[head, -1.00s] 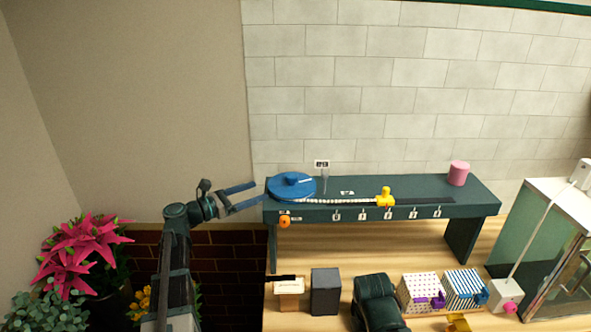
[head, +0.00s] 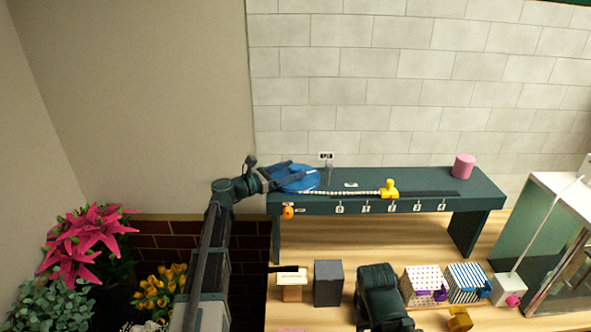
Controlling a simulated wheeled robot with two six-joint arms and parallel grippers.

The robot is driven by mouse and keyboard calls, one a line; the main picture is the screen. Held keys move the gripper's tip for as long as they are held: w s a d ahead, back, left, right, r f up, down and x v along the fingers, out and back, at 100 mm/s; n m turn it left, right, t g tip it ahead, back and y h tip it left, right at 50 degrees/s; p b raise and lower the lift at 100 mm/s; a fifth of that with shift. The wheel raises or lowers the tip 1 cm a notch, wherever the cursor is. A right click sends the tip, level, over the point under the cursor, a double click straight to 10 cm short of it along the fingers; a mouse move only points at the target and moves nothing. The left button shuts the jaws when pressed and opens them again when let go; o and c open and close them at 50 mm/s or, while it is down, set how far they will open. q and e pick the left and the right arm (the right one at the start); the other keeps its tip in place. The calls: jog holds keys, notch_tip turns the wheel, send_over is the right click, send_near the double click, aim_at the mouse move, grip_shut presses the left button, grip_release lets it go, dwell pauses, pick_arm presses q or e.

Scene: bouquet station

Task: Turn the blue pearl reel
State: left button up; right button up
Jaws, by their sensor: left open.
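The blue pearl reel (head: 309,184) is a flat disc lying on the left end of the dark green raised bench. A string of white pearls (head: 350,192) runs from it to the right, up to a yellow slider (head: 390,189). My left gripper (head: 300,172) is open, with its fingers reaching over the reel from the left. The fingers cover much of the disc and its centre knob, so I cannot tell whether they touch the knob.
The bench (head: 425,180) has a numbered front edge and an orange knob (head: 288,212). A pink cylinder (head: 464,166) stands at its right end. Below are a dark box (head: 328,283), a dotted box (head: 421,285) and a striped box (head: 466,283). Pink flowers (head: 85,240) stand at left.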

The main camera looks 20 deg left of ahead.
pick_arm(q)
jog(key=shift+x, duration=0.9)
grip_shut()
